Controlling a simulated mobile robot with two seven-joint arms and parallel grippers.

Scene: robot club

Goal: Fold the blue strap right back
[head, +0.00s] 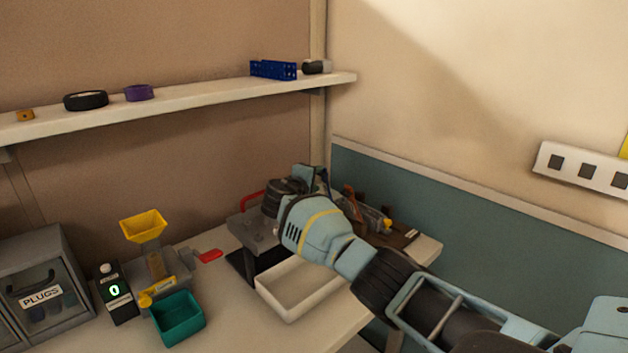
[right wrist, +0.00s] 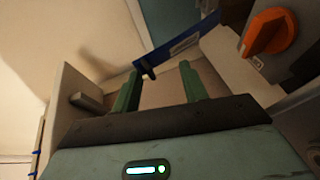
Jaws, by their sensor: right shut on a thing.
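The blue strap (right wrist: 185,43) shows in the right wrist view as a flat, slanted blue bar with a pale label. It runs from near my fingertips up to the right. My right gripper (right wrist: 160,73) is shut on it, its two green fingers standing some way apart; the exact contact is hard to see. In the head view my right arm reaches in from the lower right to the back of the bench, and its wrist hides most of the fingers and the strap there. My left gripper is in neither view.
An orange knob (right wrist: 266,31) stands right of the strap in the wrist view. On the bench are a white tray (head: 292,310), a teal bin (head: 178,322), a yellow hopper (head: 144,227) and a black counter (head: 116,297). A shelf (head: 190,98) runs above.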

